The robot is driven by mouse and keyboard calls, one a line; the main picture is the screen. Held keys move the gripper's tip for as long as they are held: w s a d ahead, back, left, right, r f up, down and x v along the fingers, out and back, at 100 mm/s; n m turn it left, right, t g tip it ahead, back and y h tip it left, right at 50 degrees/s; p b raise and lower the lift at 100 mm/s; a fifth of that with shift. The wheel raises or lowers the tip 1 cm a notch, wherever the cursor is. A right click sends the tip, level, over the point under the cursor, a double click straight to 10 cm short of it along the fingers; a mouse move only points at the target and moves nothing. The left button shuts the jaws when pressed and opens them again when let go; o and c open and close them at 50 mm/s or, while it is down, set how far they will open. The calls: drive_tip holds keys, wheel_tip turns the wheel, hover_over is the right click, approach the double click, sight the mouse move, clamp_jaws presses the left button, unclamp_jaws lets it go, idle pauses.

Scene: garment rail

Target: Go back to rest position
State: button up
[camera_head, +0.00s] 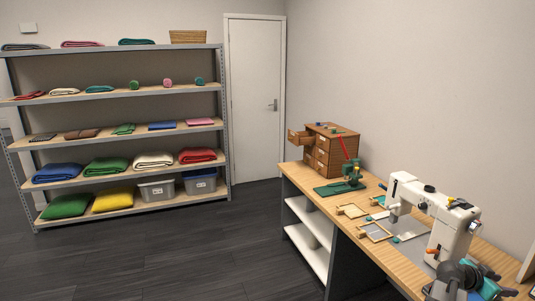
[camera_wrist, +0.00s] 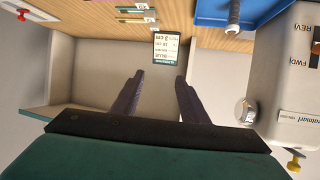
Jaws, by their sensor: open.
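My gripper (camera_wrist: 160,77) shows in the wrist view as two dark fingers, spread apart with nothing between them. The fingers point at a pale grey surface below a small printed card (camera_wrist: 167,48). In the head view, part of my arm, dark grey and teal, shows at the lower right, close to the white sewing machine (camera_head: 447,217). The fingertips cannot be made out there.
The wooden workbench (camera_head: 350,207) carries a wooden drawer cabinet (camera_head: 321,152), a green device (camera_head: 341,187) and small frames. The wrist view shows a blue tray (camera_wrist: 211,17) and a white machine casing (camera_wrist: 288,100). Shelving (camera_head: 226,120) stands left; the dark floor (camera_head: 190,255) is clear.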

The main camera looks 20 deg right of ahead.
drive_tip(key=w+a+f+n+t+y+b, duration=0.1)
drive_tip(key=w+a+f+n+t+b, duration=0.25)
drive_tip(key=w+a+f, duration=1.15)
drive_tip(key=w+a+f+n+y+b, duration=0.1)
drive_tip(key=w+a+f+n+y, duration=0.15)
drive_tip(key=a+f, duration=0.7)
drive_tip(key=w+a+f+n+y+b, duration=0.15)
drive_tip(key=w+a+f, duration=0.25)
drive_tip(key=a+f, duration=0.55)
drive_tip(key=s+a+f+n+g+y+b, duration=0.1)
drive_tip(key=s+a+f+n+y+b, duration=0.1)
drive_tip(key=s+a+f, duration=0.55)
drive_tip(key=s+a+f+n+g+y+b, duration=0.1)
drive_tip(key=s+a+f+n, duration=0.15)
drive_tip(key=a+f, duration=0.9)
drive_tip(key=s+a+f+n+g+y+b, duration=0.1)
drive_tip(key=s+a+n+g+y, duration=0.3)
drive_tip(key=s+a+n, duration=0.4)
drive_tip(key=s+a+f+y, duration=0.1)
drive_tip(key=s+a, duration=0.6)
drive_tip(key=a, duration=0.3)
drive_tip(key=shift+s+f, duration=0.2)
drive_tip(key=shift+s, duration=0.1)
drive_tip(key=shift+d+g, duration=0.1)
drive_tip(key=shift+g, duration=0.15)
